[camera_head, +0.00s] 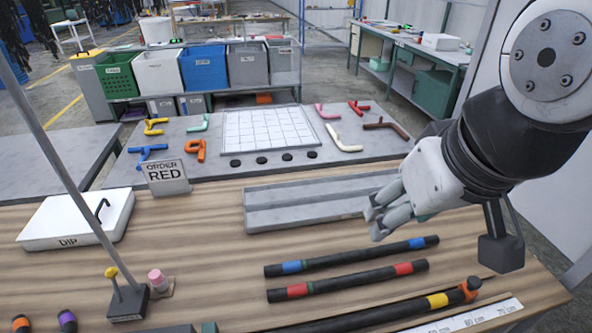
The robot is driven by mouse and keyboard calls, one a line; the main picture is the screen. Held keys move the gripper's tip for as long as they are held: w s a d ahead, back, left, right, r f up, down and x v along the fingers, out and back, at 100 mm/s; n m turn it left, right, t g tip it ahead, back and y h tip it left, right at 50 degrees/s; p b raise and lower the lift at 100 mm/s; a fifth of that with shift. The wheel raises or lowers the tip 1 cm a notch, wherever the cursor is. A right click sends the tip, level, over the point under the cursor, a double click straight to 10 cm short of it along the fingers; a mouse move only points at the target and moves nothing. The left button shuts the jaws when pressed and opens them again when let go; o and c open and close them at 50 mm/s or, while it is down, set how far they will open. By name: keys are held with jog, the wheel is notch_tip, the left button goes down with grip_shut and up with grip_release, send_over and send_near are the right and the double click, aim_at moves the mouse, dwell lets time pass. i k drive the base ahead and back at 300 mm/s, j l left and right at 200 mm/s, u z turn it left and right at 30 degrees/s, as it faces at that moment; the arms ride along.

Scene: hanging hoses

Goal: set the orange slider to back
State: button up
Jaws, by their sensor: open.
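A small orange piece (470,286), which looks like the orange slider, is at the right end of the front black hose, beside a white ruler strip (468,317). Its exact shape and any track under it are hard to make out. My gripper (377,219) is open and empty. It is above the wooden table, near the grey tray's right end, up and left of the orange piece and apart from it. No label reading "back" is legible.
Two more banded black hoses (345,281) lie on the wooden table (215,262). A grey tray (300,206) lies behind them. A dark post (500,250) stands at right.

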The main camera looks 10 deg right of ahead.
aim_at(470, 287)
jog(key=k+z, duration=0.1)
jog(key=z, duration=0.8)
jog(key=l+u, duration=0.4)
jog(key=l, duration=0.45)
jog(key=k+j+u, duration=0.25)
jog(key=k+u, duration=0.2)
jog(key=i, duration=0.05)
